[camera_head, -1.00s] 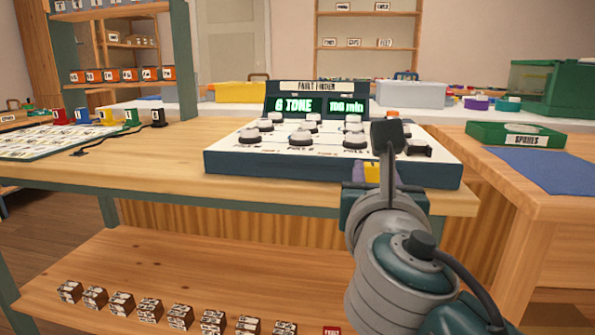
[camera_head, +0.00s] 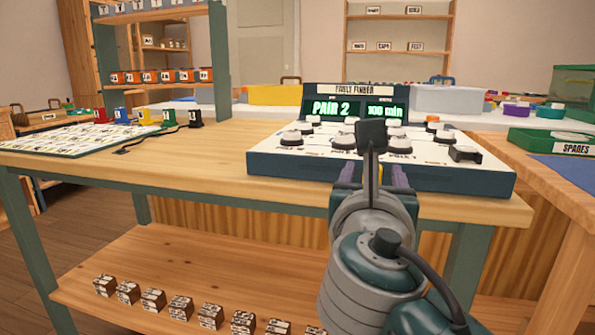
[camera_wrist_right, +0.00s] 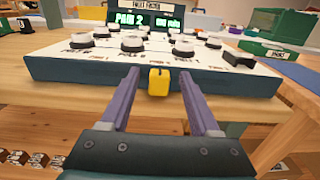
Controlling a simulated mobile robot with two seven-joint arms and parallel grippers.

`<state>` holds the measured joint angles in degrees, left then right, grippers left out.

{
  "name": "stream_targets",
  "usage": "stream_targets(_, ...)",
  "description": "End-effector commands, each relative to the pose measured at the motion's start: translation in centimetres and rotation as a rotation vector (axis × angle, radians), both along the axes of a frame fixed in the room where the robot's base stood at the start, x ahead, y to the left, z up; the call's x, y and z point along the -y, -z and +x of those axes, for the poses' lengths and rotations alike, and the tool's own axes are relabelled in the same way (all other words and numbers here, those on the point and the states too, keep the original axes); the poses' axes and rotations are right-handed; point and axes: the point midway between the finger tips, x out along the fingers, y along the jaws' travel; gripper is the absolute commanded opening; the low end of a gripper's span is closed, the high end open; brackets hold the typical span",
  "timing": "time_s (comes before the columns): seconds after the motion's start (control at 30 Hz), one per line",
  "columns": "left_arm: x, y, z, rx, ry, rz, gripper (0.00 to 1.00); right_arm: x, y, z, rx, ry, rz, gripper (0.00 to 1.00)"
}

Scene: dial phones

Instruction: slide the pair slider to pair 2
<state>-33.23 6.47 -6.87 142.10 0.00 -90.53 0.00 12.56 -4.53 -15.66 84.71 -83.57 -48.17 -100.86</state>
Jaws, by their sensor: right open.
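The fault finder box (camera_head: 290,164) is a dark console with a white sloped top, several knobs and a green display (camera_head: 332,108) that reads "PAIR 2" and "100 min". My right gripper (camera_head: 374,172) is in front of the box's front edge. In the right wrist view the right gripper (camera_wrist_right: 160,80) is open, its two purple fingers apart on either side of a yellow slider tab (camera_wrist_right: 159,81) on the box's front face. The fingers do not visibly touch the tab. In the head view my gripper mostly hides the tab. My left gripper is not in view.
The box stands on a wooden bench (camera_head: 180,172) with a printed card (camera_head: 75,138) and several coloured clips at the left. A green spares tray (camera_head: 550,142) is at the right. Several small boxes lie on the lower shelf (camera_head: 150,262).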

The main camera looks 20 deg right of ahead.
Motion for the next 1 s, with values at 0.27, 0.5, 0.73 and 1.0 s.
stream_targets(0.27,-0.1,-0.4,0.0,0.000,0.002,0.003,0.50,-0.4,-0.1,-0.7,-0.001,0.000,-0.001,0.62)
stream_targets(0.5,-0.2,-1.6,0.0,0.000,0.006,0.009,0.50,-2.8,-0.2,-4.7,-0.002,-0.001,0.002,0.62)
stream_targets(0.73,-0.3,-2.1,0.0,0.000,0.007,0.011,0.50,-4.7,0.0,-7.8,-0.001,0.000,0.000,0.62)
stream_targets(1.0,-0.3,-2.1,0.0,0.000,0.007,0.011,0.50,-5.2,0.0,-8.5,0.001,0.000,-0.001,0.62)
